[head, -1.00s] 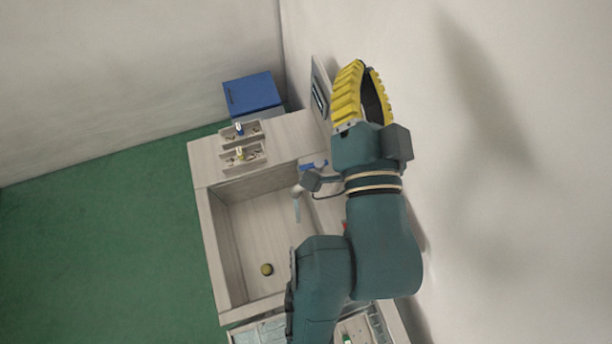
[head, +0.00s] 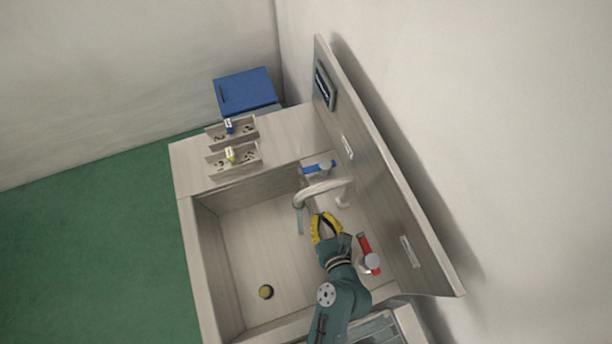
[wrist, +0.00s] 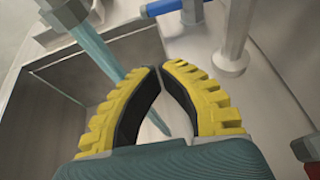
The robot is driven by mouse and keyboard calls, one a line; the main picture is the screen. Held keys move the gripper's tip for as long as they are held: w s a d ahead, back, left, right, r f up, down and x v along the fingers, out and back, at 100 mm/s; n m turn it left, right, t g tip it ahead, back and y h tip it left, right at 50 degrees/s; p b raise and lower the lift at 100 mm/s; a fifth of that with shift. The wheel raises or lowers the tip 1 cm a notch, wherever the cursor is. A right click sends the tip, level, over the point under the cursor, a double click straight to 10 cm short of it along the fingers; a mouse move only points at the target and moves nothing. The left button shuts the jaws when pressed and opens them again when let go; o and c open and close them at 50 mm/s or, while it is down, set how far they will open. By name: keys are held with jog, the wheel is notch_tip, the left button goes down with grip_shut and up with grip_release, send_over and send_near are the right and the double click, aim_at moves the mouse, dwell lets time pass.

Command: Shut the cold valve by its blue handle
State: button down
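The blue handle (head: 314,168) sits on the cold valve at the counter's back, beyond the faucet. It also shows at the top edge of the wrist view (wrist: 162,7), partly cut off. My gripper (head: 325,215), with yellow ribbed fingers, is on the near side of the faucet (head: 322,187), apart from the blue handle. In the wrist view my gripper (wrist: 159,67) has its fingertips almost together with nothing between them. A bluish water stream (head: 300,220) falls from the spout and also crosses the wrist view (wrist: 105,55).
The red handle (head: 364,244) is right of my gripper. The sink basin (head: 222,265) lies left, with a round drain (head: 266,291). Two small trays (head: 246,149) stand on the counter. An upright panel (head: 375,185) backs the sink.

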jog(key=shift+d+r, duration=0.1)
jog(key=b, duration=0.2)
send_near(309, 185)
jog(key=r+x, duration=0.1)
jog(key=x, duration=0.5)
jog(key=shift+w+a+r, duration=0.1)
jog(key=shift+w+a, duration=0.1)
jog(key=shift+w, duration=0.35)
jog(key=shift+w+a+r, duration=0.15)
jog(key=shift+w+a, duration=0.05)
jog(key=shift+w, duration=0.4)
jog(key=shift+w+a+r, duration=0.1)
jog(key=shift+w+a, duration=0.1)
jog(key=shift+w, duration=0.35)
jog(key=shift+r, duration=0.1)
